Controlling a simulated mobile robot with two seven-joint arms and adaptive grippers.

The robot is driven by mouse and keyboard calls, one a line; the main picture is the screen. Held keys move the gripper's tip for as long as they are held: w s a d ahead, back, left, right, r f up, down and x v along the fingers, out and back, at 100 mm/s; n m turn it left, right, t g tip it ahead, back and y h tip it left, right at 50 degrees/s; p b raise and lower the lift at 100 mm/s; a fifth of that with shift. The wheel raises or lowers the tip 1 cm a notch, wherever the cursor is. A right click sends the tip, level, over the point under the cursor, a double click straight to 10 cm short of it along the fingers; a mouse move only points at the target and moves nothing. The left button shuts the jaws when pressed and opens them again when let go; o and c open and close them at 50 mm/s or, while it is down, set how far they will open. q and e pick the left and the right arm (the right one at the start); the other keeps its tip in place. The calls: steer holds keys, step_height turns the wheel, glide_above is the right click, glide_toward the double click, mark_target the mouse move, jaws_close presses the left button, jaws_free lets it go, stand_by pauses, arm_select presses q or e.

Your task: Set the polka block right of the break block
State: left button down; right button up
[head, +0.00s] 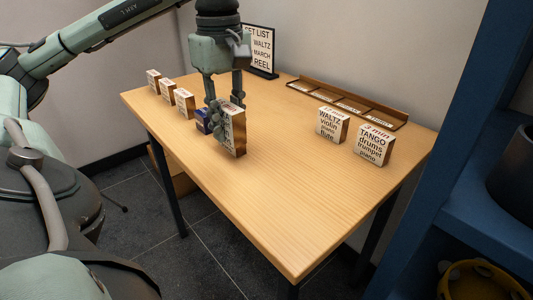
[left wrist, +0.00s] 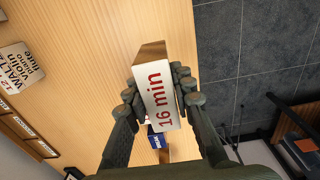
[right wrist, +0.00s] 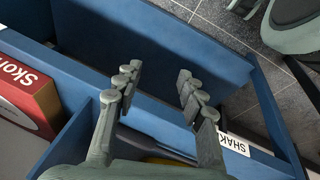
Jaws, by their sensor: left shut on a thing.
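My left gripper (head: 222,110) is shut on a white-faced block with wooden sides (head: 237,138). In the left wrist view the held block (left wrist: 157,92) shows "16 min" in red; its name is not readable in the head view. It is upright at or just above the table; I cannot tell which. A dark blue block (head: 203,121) stands close behind the gripper, partly hidden; it also shows in the left wrist view (left wrist: 157,141). Its label cannot be read. My right gripper (right wrist: 157,88) is open and empty, over blue shelving away from the table.
Several white-labelled blocks (head: 184,103) stand in a row at the table's left. The waltz block (head: 332,125) and tango block (head: 374,146) stand at the right. A slotted wooden rack (head: 350,101) and a set list sign (head: 262,50) are behind. The table's front middle (head: 290,200) is clear.

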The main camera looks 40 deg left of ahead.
arm_select(q)
glide_above(264, 173)
step_height(264, 173, down, 4)
steer(key=shift+r+p, duration=0.1)
steer(key=shift+p, duration=0.25)
steer(key=shift+f, duration=2)
arm_select(e)
steer(key=shift+x, duration=0.95)
arm_select(q)
steer(key=shift+f+b, duration=0.15)
steer(key=shift+b, duration=0.15)
arm_select(e)
steer(key=shift+a, duration=0.2)
arm_select(q)
steer(key=c, duration=1.3)
jaws_free()
arm_select(e)
steer(key=shift+w+r, duration=0.1)
steer(key=shift+r, duration=0.3)
arm_select(q)
step_height(264, 173, up, 12)
steer(key=p, duration=0.4)
arm_select(e)
step_height(264, 173, down, 10)
steer(key=shift+a+f+g+y, duration=0.15)
steer(key=shift+a+g+y, duration=0.05)
steer(key=shift+g+y, duration=0.1)
